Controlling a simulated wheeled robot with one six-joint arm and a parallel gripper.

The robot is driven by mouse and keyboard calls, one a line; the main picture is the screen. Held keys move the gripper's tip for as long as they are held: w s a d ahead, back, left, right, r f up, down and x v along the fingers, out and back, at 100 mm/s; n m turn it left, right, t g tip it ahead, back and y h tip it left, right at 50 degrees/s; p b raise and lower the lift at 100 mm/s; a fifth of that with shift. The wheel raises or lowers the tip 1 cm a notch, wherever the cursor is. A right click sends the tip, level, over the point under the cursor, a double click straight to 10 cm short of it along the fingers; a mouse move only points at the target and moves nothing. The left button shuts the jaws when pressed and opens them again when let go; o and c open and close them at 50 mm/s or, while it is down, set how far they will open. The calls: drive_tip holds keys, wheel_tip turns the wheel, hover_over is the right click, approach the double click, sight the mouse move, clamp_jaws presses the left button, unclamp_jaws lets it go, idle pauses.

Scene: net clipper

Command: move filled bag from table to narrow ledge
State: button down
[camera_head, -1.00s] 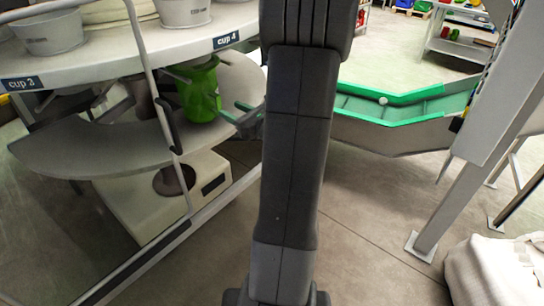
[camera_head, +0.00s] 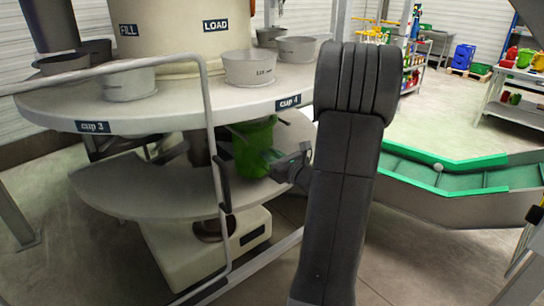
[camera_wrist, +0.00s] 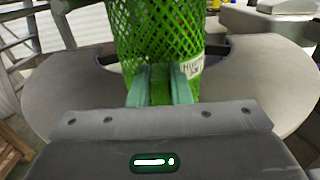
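The filled bag is a green net bag (camera_head: 254,147) standing on the curved grey table (camera_head: 110,195) under the cup 4 label, between the upper disc and the lower stand. My gripper (camera_head: 276,160) reaches in from the right at the bag's lower part. In the wrist view the green mesh bag (camera_wrist: 158,38) rises upright with a white label on its right side. The two teal fingers (camera_wrist: 160,86) stand close together with green net filling the gap between them. The bag's top is out of the wrist view. I cannot make out the narrow ledge.
A round upper disc (camera_head: 175,110) with metal cups hangs low over the bag. A grey rail (camera_head: 212,130) stands in front on the left. A green conveyor (camera_head: 450,178) lies to the right. Shelves (camera_head: 520,95) stand farther back.

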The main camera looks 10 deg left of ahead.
drive_tip(key=c, duration=2.1)
unclamp_jaws()
clamp_jaws()
drive_tip(key=shift+r, duration=0.2)
drive_tip(key=v, duration=2.1)
idle(0.4)
